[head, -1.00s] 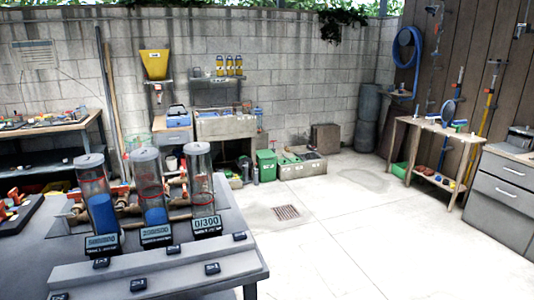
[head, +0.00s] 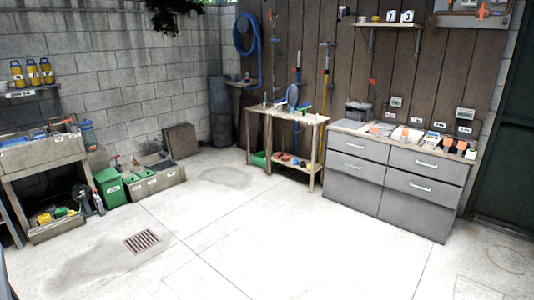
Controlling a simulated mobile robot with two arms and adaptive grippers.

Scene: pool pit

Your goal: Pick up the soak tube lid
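The soak tubes on the grey bench, seen in the earlier head view, are out of the picture now. I cannot make out a soak tube lid in the current head view. Neither of my grippers shows.
A grey drawer cabinet (head: 395,180) with small items on top stands at the right. A wooden bench (head: 285,140) stands beside it. A green bin (head: 109,187) and low crates (head: 154,180) line the left wall. The concrete floor around the drain grate (head: 142,241) is clear.

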